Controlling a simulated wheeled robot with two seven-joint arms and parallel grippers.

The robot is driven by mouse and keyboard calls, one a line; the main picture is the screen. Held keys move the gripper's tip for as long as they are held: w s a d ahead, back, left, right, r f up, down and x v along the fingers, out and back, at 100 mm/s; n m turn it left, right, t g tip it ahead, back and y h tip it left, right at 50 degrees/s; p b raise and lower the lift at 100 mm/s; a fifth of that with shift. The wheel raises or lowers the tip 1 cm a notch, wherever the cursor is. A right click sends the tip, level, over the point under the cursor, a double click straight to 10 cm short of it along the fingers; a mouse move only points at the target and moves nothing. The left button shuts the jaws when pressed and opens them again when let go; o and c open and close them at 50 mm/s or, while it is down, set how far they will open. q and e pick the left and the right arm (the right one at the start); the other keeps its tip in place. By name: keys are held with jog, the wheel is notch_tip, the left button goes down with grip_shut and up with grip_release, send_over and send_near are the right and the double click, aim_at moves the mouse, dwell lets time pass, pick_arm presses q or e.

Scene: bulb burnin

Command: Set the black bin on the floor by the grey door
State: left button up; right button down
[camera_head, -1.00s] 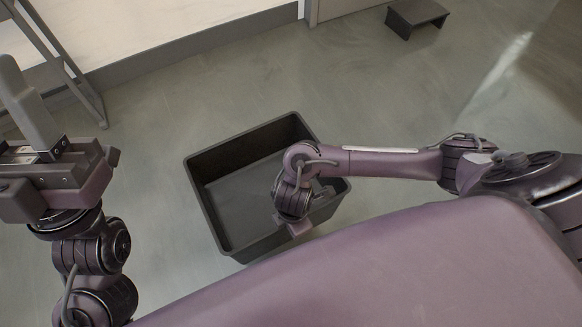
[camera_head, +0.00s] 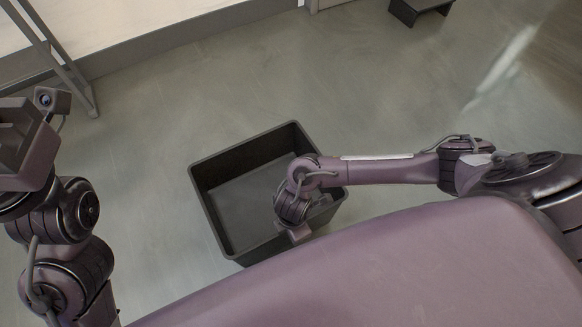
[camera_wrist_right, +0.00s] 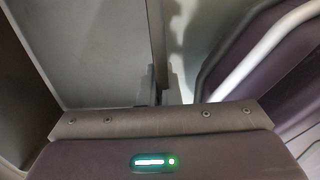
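The black bin (camera_head: 212,205) is an empty, open-topped rectangular tub in the middle of the head view, upright in front of my body. I cannot tell whether it touches the floor. My right gripper (camera_wrist_right: 157,92) is at the bin's near right side, its fingers closed around the bin wall; my arm hides them in the head view. The bin's inside also fills the left of the right wrist view (camera_wrist_right: 85,50). My left gripper (camera_head: 22,140) is at the left edge of the head view, away from the bin, with its fingers outside the picture. I cannot make out a grey door.
A low black step (camera_head: 420,8) stands at the top right, cut by the frame. A metal frame leg (camera_head: 65,60) stands at the upper left, by a pale wall with a dark grey base strip (camera_head: 170,50). The floor (camera_head: 400,100) between the bin and step is clear.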

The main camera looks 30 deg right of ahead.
jog(key=shift+w+f, duration=0.1)
jog(key=shift+f, duration=0.05)
jog(key=c, duration=2.1)
grip_release()
jog(key=shift+f, duration=0.2)
jog(key=o, duration=0.5)
jog(key=shift+c, duration=0.2)
